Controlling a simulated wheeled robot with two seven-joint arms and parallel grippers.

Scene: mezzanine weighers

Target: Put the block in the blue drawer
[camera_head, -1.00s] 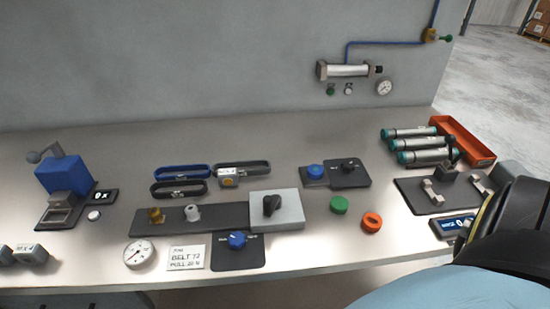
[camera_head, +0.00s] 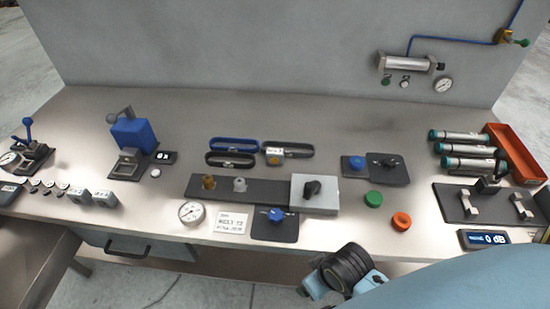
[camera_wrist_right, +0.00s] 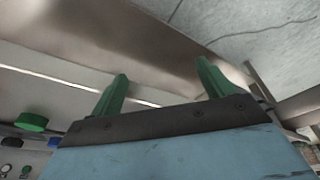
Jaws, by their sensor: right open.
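A drawer (camera_head: 165,252) with a dark bar handle (camera_head: 128,250) shows under the bench's front edge at the left in the head view. Its front looks blue-grey and it appears shut. Two small grey block-like pieces (camera_head: 104,199) with pale tops stand near the bench's left front edge; I cannot tell whether either is the task's block. My right gripper (camera_wrist_right: 162,68) is open, with green fingers apart and nothing between them. In the head view my right wrist is in front of the bench at lower centre; its fingers cannot be made out. My left gripper is not in view.
The bench (camera_head: 300,112) holds a blue press-like device (camera_head: 132,135), belts, knobs, a dial gauge (camera_head: 191,212) and a dark plate with a grey box (camera_head: 314,193). Grey cylinders and an orange tray (camera_head: 515,152) are at the right. A stool-like surface (camera_head: 35,262) stands at lower left.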

